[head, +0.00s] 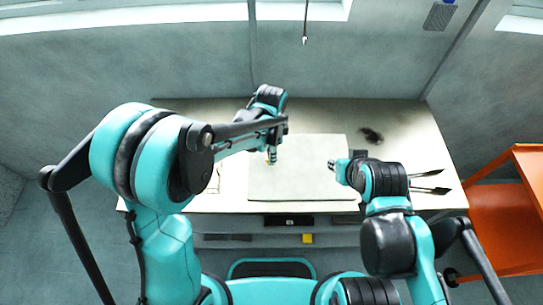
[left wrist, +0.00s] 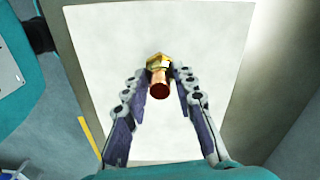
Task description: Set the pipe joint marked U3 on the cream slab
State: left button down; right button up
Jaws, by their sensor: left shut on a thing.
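The cream slab (head: 312,181) lies flat on the table in the head view. It also fills much of the left wrist view (left wrist: 207,40), under the gripper. My left gripper (left wrist: 160,76) is shut on a pipe joint (left wrist: 159,84), which has a brass hex end and a copper tube end. No U3 mark can be read on it. In the head view, my left gripper (head: 272,155) is over the left part of the slab. I cannot tell whether the joint touches the slab. My right gripper (head: 334,165) is near the slab's right edge, too small to read.
The pale table (head: 305,112) is clear behind the slab. A dark patch (head: 371,136) lies at the back right. Two thin dark objects (head: 429,190) lie at the right. An orange stand (head: 505,215) is right of the table. A yellow block (head: 308,238) shows below the front edge.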

pick_arm(q)
jog(key=shift+f, duration=0.95)
jog(key=shift+f+b, duration=0.25)
jog(key=shift+b, duration=0.1)
jog(key=c, duration=1.2)
grip_release()
jog(key=shift+r, duration=0.1)
